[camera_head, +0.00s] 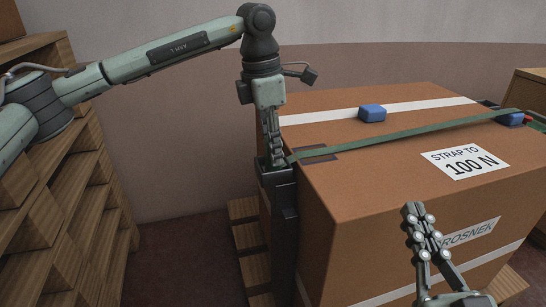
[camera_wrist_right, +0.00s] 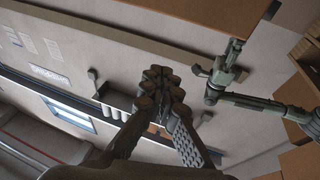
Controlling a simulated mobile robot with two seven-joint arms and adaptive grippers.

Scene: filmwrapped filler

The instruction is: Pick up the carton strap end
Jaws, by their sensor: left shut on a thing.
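A green strap (camera_head: 400,133) runs across the top of a large brown carton (camera_head: 350,215) to its left edge. My left gripper (camera_head: 277,160) points down at that edge, beside the top of a dark upright post (camera_head: 284,215). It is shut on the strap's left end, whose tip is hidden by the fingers. My right gripper (camera_head: 412,210) is in front of the carton's front face, apart from the strap. In the right wrist view its fingers (camera_wrist_right: 160,80) meet with nothing seen between them.
A blue block (camera_head: 372,113) sits on the carton top by a white tape strip. A blue and dark device (camera_head: 510,118) is at the strap's right end. A label (camera_head: 465,161) reads "STRAP TO 100 N". Stacked wooden pallets (camera_head: 60,200) stand at left.

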